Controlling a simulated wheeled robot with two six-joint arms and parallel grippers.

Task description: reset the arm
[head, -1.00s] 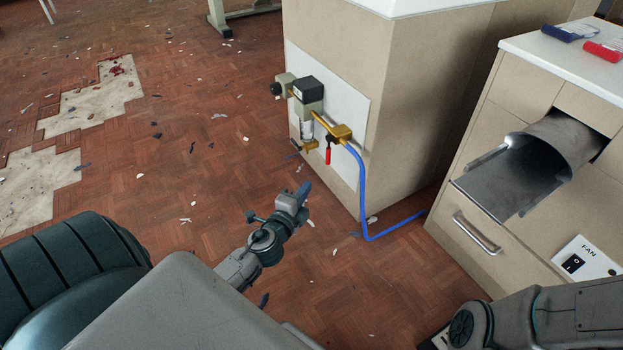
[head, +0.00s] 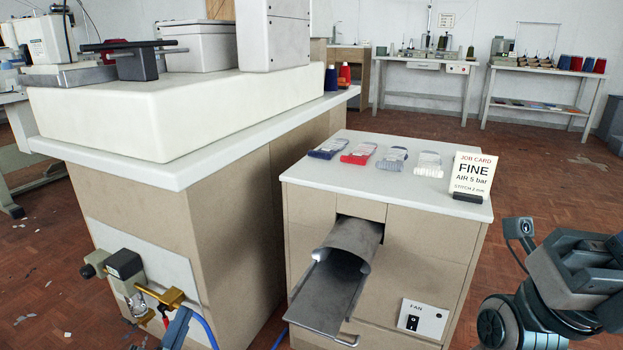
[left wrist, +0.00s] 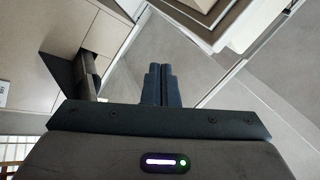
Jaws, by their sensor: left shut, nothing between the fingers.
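The tip of my left gripper (head: 178,328) shows at the bottom left of the head view. It appears beside the air unit's brass valve; I cannot tell whether they touch. In the left wrist view my left gripper's dark fingers (left wrist: 161,85) are together with nothing between them. The rest of that arm is below the head picture. Dark links of my right arm show at the lower right of the head view. The right gripper itself is not in view.
The air regulator (head: 125,266) with its brass valve (head: 170,298) and blue hose is on the machine cabinet's side. The cabinet on the right has a metal chute (head: 335,290), a fan switch (head: 412,322) and a job card (head: 471,175). Thread packs lie on top.

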